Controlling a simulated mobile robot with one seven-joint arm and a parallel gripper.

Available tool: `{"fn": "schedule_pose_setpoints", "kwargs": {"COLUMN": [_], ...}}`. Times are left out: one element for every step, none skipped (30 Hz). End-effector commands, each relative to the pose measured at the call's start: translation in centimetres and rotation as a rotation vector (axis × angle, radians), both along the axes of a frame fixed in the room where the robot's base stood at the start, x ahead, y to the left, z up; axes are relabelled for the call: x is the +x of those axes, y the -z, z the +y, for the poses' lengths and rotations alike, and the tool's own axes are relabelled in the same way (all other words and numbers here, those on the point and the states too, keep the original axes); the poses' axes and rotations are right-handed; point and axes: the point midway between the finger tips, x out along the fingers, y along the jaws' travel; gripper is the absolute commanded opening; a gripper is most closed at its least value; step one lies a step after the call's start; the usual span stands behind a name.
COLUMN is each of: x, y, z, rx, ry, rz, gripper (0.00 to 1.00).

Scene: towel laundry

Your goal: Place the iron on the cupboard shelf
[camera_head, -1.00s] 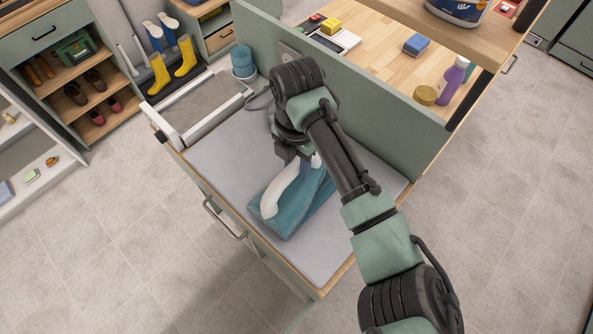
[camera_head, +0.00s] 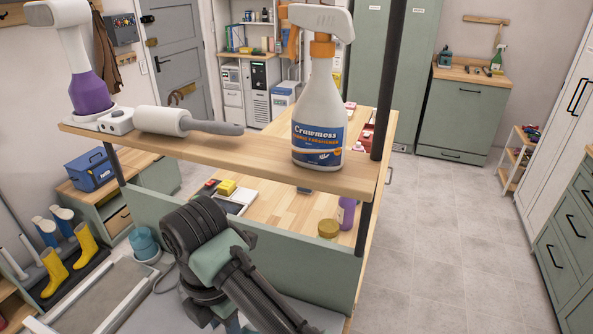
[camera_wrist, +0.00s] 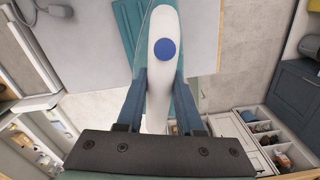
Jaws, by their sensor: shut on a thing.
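The iron shows in the wrist view as a white handle (camera_wrist: 162,88) with a round blue spot on top. My gripper (camera_wrist: 161,78) has its two blue fingers shut on either side of this handle. A teal edge shows beside and beneath the handle. A teal towel (camera_wrist: 130,25) lies on the grey pad beyond it. In the head view my wrist blocks the gripper and the iron. Closed cupboards stand around the room: a tall green one (camera_head: 397,50) at the back and a tall white one (camera_head: 558,110) at the right. I cannot tell which shelf is the cupboard shelf.
A wooden shelf (camera_head: 230,152) close in front holds a spray bottle (camera_head: 318,105), a lint roller (camera_head: 165,121) and a purple-and-white device (camera_head: 85,85). A green panel (camera_head: 300,270) and dark posts stand by my arm. The floor (camera_head: 440,220) at the right is clear.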

Motion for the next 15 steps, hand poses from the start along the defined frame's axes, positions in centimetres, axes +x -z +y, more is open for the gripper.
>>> {"fn": "schedule_pose_setpoints", "kwargs": {"x": [-0.1, -0.2, -0.3, -0.3, -0.4, -0.6, -0.7, -0.8, -0.9, -1.0, -1.1, -1.2, -1.4, -1.5, -1.7], "y": [0.2, 0.3, 0.6, 0.8, 1.0, 1.2, 1.4, 1.6, 1.8, 2.0, 2.2, 2.4, 2.5, 2.7, 2.9], "z": [-0.7, -1.0, -1.5, -1.8, -2.1, -2.5, -2.8, -3.2, -3.6, -3.9, -4.2, -4.6, -4.9, -5.2, -5.5], "rx": [0.001, 0.0, -0.001, -0.003, -0.004, -0.005, -0.007, -0.008, -0.009, -0.009, -0.01, -0.01, -0.011, -0.012, -0.013], "ry": [0.086, 0.139, 0.213, 0.267, 0.322, 0.395, 0.45, 0.505, 0.579, 0.635, 0.69, 0.762, 0.818, 0.873, 0.946], "rz": [-0.002, -0.002, -0.003, -0.004, -0.004, -0.004, -0.005, -0.005, -0.005, -0.006, -0.007, -0.008, -0.007, -0.007, -0.009], "gripper": [0.0, 0.0, 0.0, 0.0, 0.0, 0.0, 0.0, 0.0, 0.0, 0.0, 0.0, 0.0, 0.0, 0.0, 0.0]}}
